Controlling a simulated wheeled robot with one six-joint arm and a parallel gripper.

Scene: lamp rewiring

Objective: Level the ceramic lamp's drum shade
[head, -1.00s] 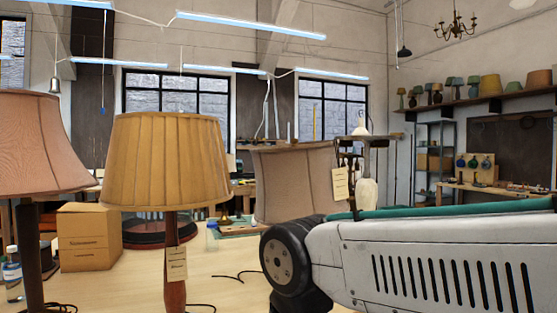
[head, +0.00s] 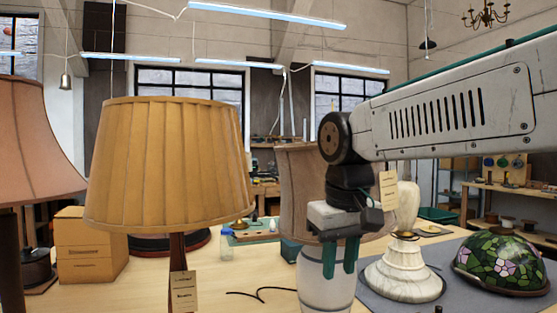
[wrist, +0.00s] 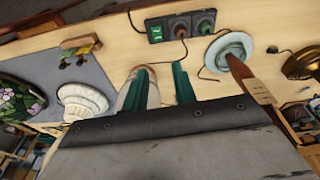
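The taupe drum shade (head: 296,180) is behind my gripper in the head view, partly hidden by it. Its visible top edge looks slightly tilted, higher toward the right. A pale, whitish body (head: 322,295) that looks like the ceramic lamp's stands below it, cut off by the lower frame edge. My gripper (head: 341,268) points down in front of the shade and the pale body. Its two green fingers are apart, with nothing clearly held. They also show apart in the wrist view (wrist: 160,75); I cannot tell whether they touch the lamp.
A pleated yellow lampshade (head: 170,165) stands close at left, a pink one (head: 35,150) beyond it. A cardboard box (head: 90,245) is behind. At right are a white marble lamp (head: 403,275) and a stained-glass shade (head: 502,262) on a grey mat. Bare tabletop shows around the black cord (head: 262,294).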

